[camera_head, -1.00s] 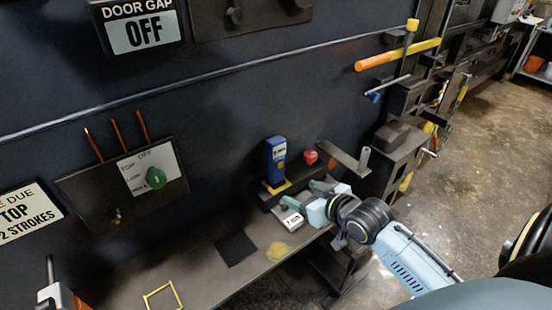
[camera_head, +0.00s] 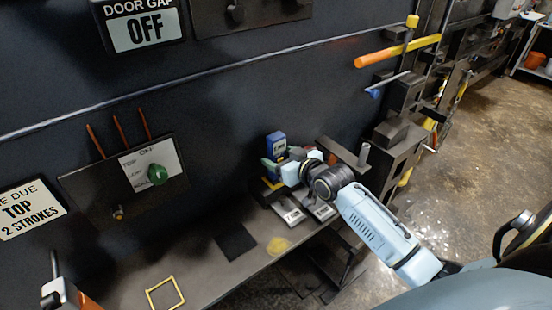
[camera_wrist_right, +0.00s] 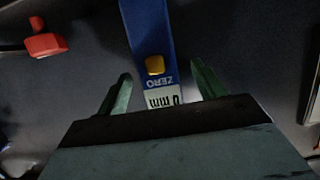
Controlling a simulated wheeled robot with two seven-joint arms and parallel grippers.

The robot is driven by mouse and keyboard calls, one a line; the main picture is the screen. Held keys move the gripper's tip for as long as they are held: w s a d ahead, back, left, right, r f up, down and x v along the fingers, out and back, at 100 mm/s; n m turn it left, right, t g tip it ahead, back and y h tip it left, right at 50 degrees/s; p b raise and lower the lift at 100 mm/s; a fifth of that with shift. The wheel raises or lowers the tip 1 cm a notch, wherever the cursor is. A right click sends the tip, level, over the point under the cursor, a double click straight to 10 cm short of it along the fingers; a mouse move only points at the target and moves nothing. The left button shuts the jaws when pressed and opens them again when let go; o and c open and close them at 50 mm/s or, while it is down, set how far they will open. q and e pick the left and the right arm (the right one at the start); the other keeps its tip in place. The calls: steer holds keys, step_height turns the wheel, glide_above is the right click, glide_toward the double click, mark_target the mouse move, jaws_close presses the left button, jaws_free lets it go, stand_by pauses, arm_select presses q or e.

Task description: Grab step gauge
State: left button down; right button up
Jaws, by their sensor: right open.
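The step gauge, a blue upright block (camera_head: 276,143) with a small display and a yellow button, stands on a dark stand at the back of the bench. In the right wrist view the gauge (camera_wrist_right: 148,30) comes down from the top centre, with its yellow button and display reading "0 mm". My right gripper (camera_head: 274,166) is open at the gauge, partly covering its lower part. In the wrist view the green fingers (camera_wrist_right: 162,76) lie on either side of the gauge, with gaps showing. My left gripper is not in view.
A red knob (camera_wrist_right: 48,44) shows left of the gauge in the wrist view. Small grey blocks (camera_head: 290,214) lie in front of the stand. A black pad (camera_head: 236,242) and a yellow square frame (camera_head: 165,293) lie on the bench. A panel with a green knob (camera_head: 157,174) is left.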

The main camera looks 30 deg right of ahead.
steer(key=shift+x, duration=1.4)
steer(key=shift+d, duration=0.1)
steer(key=c, duration=1.2)
steer(key=shift+c, duration=0.5)
steer(key=shift+r, duration=0.1)
